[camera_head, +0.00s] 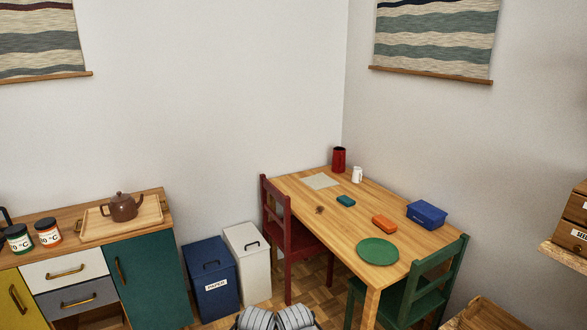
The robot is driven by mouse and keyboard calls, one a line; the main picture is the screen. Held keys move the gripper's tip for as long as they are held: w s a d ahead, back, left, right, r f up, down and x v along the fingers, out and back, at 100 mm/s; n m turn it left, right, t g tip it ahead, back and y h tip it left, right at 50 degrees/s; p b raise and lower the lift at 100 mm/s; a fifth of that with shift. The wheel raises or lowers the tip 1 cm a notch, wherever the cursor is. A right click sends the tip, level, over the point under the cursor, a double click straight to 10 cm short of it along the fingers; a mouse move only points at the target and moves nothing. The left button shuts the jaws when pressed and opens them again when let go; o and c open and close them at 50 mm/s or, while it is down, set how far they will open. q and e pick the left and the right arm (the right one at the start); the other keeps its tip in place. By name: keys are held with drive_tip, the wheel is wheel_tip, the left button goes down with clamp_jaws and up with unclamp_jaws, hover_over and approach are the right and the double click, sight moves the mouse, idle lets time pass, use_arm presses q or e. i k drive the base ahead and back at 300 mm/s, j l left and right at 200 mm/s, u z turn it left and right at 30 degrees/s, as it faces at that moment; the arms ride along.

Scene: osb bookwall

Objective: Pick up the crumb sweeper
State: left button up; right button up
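No single item is clearly the crumb sweeper. Two small rounded blocks on the wooden table (303,192) could be it: a teal one (345,201) near the middle and an orange one (384,224) nearer the right edge. A small brown patch (320,210), perhaps crumbs, lies left of the teal block. Both blocks lie flat on the tabletop with nothing touching them.
The table also holds a green plate (377,251), blue box (426,215), red canister (339,160), white shaker (357,174) and pale mat (320,181). A red chair (276,222) and green chair (433,285) flank it. Blue (211,285) and white (247,262) bins stand left.

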sight(383, 223)
drive_tip(key=i+j+z, duration=0.1)
drive_tip(key=i, duration=0.7)
drive_tip(key=i+z, duration=0.35)
drive_tip(key=i+j+z, duration=0.1)
drive_tip(key=z, duration=0.25)
drive_tip(key=i+j+z, duration=0.15)
drive_tip(key=z, duration=0.2)
drive_tip(key=i+j+z, duration=0.2)
drive_tip(key=i+z, duration=0.2)
drive_tip(key=i+j+z, duration=0.55)
drive_tip(key=z, duration=0.2)
